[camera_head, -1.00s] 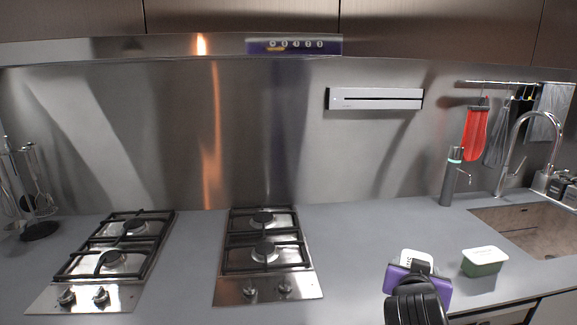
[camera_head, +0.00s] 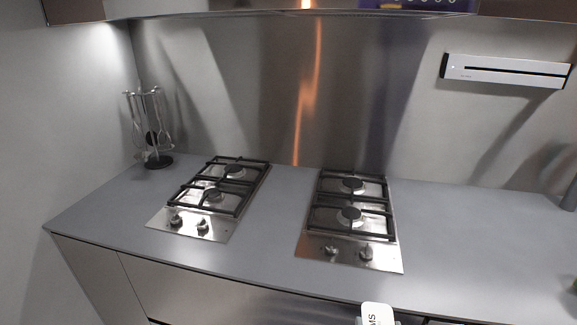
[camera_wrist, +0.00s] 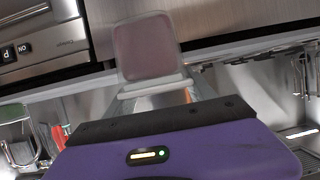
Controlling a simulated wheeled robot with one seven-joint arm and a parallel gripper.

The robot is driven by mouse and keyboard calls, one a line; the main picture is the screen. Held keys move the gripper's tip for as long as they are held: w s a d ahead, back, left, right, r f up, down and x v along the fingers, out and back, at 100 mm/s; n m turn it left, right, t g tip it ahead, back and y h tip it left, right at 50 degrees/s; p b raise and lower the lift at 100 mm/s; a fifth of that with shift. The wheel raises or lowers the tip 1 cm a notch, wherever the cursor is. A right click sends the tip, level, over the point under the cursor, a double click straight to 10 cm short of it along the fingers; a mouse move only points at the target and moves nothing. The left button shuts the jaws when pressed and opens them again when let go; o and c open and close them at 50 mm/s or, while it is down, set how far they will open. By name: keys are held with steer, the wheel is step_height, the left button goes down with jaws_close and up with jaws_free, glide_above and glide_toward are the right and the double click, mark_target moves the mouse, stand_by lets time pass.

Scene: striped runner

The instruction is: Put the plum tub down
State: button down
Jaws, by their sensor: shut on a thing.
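The plum tub (camera_wrist: 148,48) shows in the wrist view as a dull pink-plum, rounded-square face with a pale translucent border. It sits just beyond the dark edge of my purple gripper body. My gripper (camera_wrist: 160,92) is shut on it; the fingers are only partly visible. In the head view, only a white piece of my arm shows at the bottom edge, and the tub is out of view there.
A grey counter (camera_head: 270,240) holds a left gas hob (camera_head: 212,195) and a right gas hob (camera_head: 352,220). A utensil stand (camera_head: 152,130) is at the back left. Counter between the hobs and right of them is bare. A wall-mounted white bar (camera_head: 505,70) hangs at the upper right.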

steer(key=s+f+n+y, duration=0.1)
steer(key=s+f, duration=0.3)
steer(key=f, duration=0.2)
steer(key=s+d+f+n+y, duration=0.1)
steer(key=s+f, duration=0.2)
steer(key=f, duration=0.4)
steer(key=shift+s, duration=0.35)
steer(key=shift+d+r, duration=0.1)
steer(key=shift+d, duration=0.1)
